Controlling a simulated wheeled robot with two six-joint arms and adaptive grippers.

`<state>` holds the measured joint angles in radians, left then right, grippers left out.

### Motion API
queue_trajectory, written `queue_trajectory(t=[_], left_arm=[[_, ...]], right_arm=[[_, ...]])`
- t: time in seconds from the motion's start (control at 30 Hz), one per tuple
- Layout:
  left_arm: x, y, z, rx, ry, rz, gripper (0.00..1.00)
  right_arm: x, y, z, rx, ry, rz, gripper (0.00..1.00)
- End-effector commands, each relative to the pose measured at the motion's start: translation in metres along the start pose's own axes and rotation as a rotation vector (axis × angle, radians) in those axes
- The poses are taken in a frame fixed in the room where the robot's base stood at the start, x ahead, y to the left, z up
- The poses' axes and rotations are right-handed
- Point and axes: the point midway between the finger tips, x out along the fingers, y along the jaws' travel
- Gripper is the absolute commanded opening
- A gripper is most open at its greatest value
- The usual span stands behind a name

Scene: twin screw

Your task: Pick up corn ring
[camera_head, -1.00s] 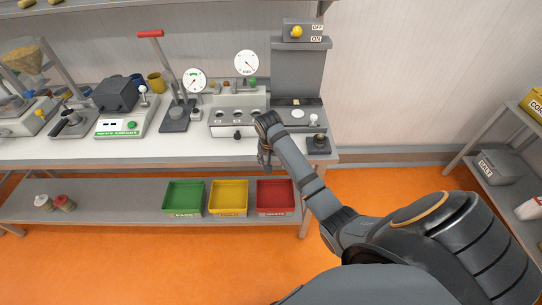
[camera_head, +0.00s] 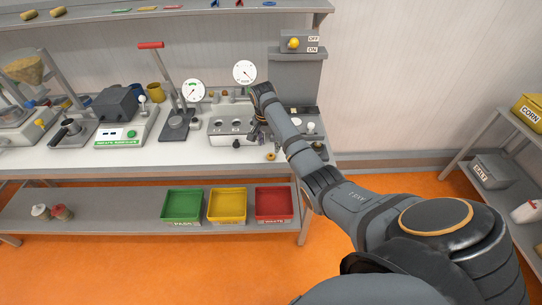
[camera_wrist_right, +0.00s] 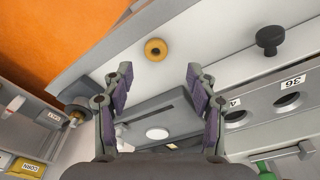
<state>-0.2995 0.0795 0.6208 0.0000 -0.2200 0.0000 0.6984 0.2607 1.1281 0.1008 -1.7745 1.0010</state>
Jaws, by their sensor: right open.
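A small yellow-orange ring with a dark hole (camera_head: 270,156) lies flat on the white bench near its front edge. It also shows in the right wrist view (camera_wrist_right: 155,49), beyond and roughly between my fingertips. I take it to be the corn ring. My right gripper (camera_head: 258,136) is over the bench, above and slightly left of the ring in the head view. In the right wrist view my right gripper (camera_wrist_right: 160,72) is open, with nothing between its fingers. My left gripper is not in view.
A grey block with round holes and a black knob (camera_wrist_right: 270,38) stands close beside my right gripper. A grey machine with an OFF/ON switch (camera_head: 297,44) rises behind. Green (camera_head: 182,204), yellow (camera_head: 227,205) and red (camera_head: 273,204) bins sit on the lower shelf.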

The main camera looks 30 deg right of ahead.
Motion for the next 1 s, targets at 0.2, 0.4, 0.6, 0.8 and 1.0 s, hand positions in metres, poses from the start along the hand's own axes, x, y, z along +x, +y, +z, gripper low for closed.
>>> queue_trajectory(t=[0.2, 0.4, 0.6, 0.8, 1.0], left_arm=[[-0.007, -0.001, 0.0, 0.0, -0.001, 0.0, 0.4], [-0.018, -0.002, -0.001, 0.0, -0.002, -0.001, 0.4], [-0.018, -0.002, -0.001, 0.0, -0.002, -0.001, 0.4], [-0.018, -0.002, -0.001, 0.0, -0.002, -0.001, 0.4], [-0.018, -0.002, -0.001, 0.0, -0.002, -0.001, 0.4]], right_arm=[[0.009, 0.002, 0.001, -0.001, -0.001, 0.002, 0.58], [0.043, 0.006, 0.002, -0.001, -0.002, 0.002, 0.58], [0.055, 0.006, 0.002, -0.002, 0.001, -0.001, 0.58], [0.055, 0.006, 0.002, -0.002, 0.001, -0.001, 0.49], [0.055, 0.006, 0.002, -0.002, 0.001, -0.001, 0.22]])
